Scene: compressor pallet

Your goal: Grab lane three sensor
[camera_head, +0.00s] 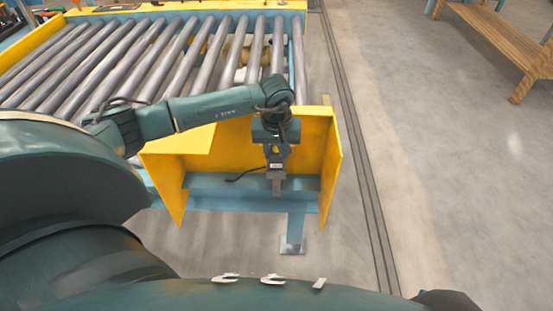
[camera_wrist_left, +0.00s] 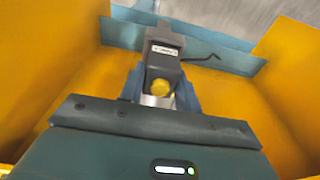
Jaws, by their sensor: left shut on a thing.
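My left gripper (camera_head: 276,172) reaches down into the yellow housing at the end of the roller conveyor. The sensor (camera_wrist_left: 163,58) is a dark grey block with a white label and a round yellow face, seen in the left wrist view. The gripper's fingers (camera_wrist_left: 160,95) are shut on it, one on each side. A thin black cable (camera_wrist_left: 203,57) sticks out to the sensor's right in the wrist view. In the head view the sensor is small and partly hidden by the gripper. My right gripper is not in view.
Yellow side plates (camera_head: 331,165) stand around the gripper, with a blue cross beam (camera_head: 225,184) below. Grey conveyor rollers (camera_head: 130,60) lie behind. Open floor (camera_head: 440,180) is to the right, with a wooden bench (camera_head: 500,45) at the far right.

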